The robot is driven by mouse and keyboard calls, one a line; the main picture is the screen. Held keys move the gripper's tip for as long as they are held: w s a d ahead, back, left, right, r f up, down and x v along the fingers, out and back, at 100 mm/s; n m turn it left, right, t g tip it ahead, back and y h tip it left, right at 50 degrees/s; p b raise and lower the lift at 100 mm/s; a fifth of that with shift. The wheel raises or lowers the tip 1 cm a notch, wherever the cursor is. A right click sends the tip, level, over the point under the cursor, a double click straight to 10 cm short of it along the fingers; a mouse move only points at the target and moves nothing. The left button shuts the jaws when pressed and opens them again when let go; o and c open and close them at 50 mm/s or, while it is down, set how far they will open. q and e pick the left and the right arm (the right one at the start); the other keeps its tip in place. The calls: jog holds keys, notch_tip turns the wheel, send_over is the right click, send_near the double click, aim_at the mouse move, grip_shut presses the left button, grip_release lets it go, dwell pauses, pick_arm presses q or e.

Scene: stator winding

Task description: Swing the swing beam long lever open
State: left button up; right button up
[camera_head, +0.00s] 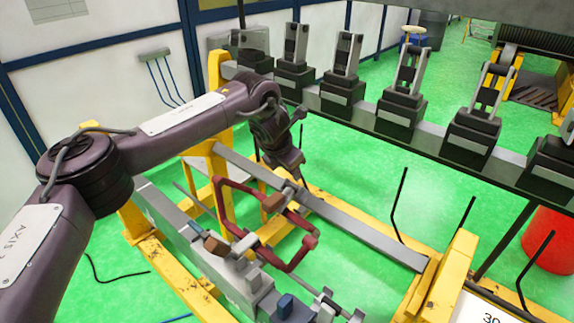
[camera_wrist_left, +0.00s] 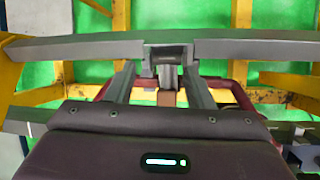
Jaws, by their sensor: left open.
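A long grey beam (camera_head: 365,230), which looks like the swing beam long lever, lies across the yellow frame in the head view. It also crosses the upper part of the left wrist view (camera_wrist_left: 255,48), with a dark bracket (camera_wrist_left: 168,57) at its middle. My left gripper (camera_head: 292,182) points down at the beam's middle from above. In the left wrist view its fingers (camera_wrist_left: 160,85) are apart, one on each side of the bracket, close to the beam. Whether they touch it cannot be told. My right gripper is not in view.
A red bent-tube frame (camera_head: 300,255) with brown blocks lies just in front of the beam. Yellow frame posts (camera_head: 222,185) stand around it. A dark rail (camera_head: 365,118) with several upright fixtures runs behind. A red bucket (camera_head: 550,240) stands at right on green floor.

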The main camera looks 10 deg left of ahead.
pick_arm(q)
jog(key=shift+d, duration=0.1)
jog(key=shift+r, duration=0.1)
jog(key=b+v, duration=0.2)
jog(key=v, duration=0.5)
jog(key=shift+r, duration=0.3)
jog(key=shift+s+f, duration=0.1)
jog(key=shift+s, duration=0.05)
